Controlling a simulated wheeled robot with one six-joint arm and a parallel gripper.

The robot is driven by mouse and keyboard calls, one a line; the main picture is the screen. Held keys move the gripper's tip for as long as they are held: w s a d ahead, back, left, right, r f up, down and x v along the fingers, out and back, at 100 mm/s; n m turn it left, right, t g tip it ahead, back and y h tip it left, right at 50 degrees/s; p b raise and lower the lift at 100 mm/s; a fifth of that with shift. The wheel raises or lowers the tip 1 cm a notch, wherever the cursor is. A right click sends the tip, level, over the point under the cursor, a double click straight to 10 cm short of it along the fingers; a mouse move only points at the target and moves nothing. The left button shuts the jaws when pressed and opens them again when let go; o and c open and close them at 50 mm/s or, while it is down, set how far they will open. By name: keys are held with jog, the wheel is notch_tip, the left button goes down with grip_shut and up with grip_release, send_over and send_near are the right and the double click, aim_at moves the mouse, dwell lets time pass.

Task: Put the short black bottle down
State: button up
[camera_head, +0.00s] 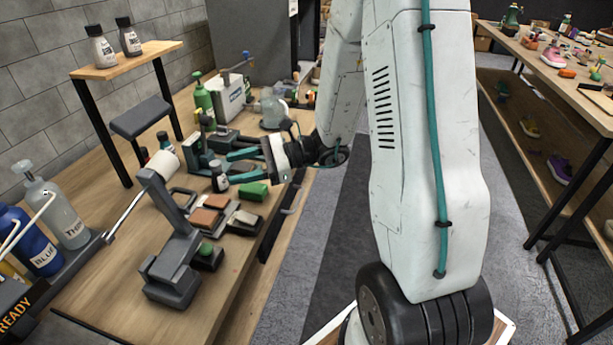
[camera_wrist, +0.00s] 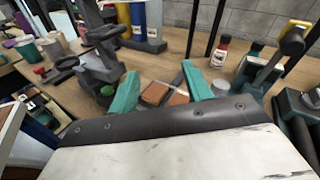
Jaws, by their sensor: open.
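My gripper (camera_head: 231,167) is open over the workbench at the left, its two teal fingers spread apart. In the wrist view, the teal fingers of my gripper (camera_wrist: 160,84) are apart, with brown blocks showing beyond the gap.
A grey stand (camera_head: 176,262) and a green block (camera_head: 254,191) are on the bench nearby. A small raised shelf (camera_head: 127,60) holds two labelled bottles.

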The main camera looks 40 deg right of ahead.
jog(key=s+a+r+n+g+h, duration=0.35)
jog(key=s+n, duration=0.25)
jog(key=s, duration=0.2)
jog(key=s+a+r+n+g+h, duration=0.25)
jog(key=s+r+n+g, duration=0.2)
jog(key=s+n, duration=0.3)
jog(key=s+d+r+n+t+h, duration=0.2)
jog(key=s+d+n+h, duration=0.4)
jog(key=s+h, duration=0.3)
jog(key=shift+s+d+r+n+t, duration=0.35)
jog(key=shift+d+r, duration=0.15)
jog(key=shift+d, duration=0.4)
